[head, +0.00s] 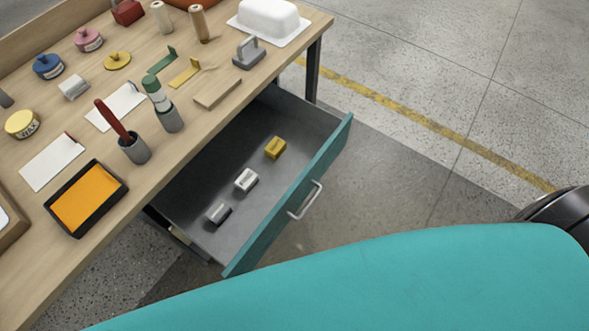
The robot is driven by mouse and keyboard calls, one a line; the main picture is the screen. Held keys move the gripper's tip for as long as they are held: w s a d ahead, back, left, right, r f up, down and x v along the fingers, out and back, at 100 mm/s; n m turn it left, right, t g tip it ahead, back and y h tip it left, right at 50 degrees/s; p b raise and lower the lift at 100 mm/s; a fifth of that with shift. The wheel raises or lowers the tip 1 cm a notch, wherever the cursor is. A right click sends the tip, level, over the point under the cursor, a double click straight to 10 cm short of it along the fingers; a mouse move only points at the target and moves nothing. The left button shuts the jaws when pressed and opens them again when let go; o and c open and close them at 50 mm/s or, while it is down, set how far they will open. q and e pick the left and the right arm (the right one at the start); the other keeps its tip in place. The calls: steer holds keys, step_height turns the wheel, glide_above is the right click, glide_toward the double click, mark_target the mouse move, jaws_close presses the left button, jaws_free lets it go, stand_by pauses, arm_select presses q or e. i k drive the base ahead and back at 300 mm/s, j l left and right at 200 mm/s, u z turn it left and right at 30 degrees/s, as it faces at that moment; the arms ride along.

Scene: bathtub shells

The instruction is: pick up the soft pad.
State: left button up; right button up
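An open drawer (322,135) under the workbench holds three small blocks, apart from one another on its grey floor. One is yellow (275,148), one white (246,180) and one grey (218,213). A small pale grey-white block (73,87) lies on the bench top. I cannot tell by sight which of these blocks is the soft pad. Neither of my grippers is in view, and nothing covers the blocks in the drawer.
The wooden bench (185,140) carries a black tray with orange content (88,198), cups with tools (134,149), lidded tins (22,124) and a white tub-shaped shell (268,20). The teal drawer front has a metal handle (305,201).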

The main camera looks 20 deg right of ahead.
mark_target(274, 150)
steer(key=u, duration=1.25)
steer(key=z, duration=0.4)
steer(key=l+z, duration=0.15)
steer(key=z, duration=0.6)
steer(key=l+z, duration=0.1)
steer(key=z, duration=0.3)
steer(key=k+j, duration=0.3)
steer(key=k, duration=0.1)
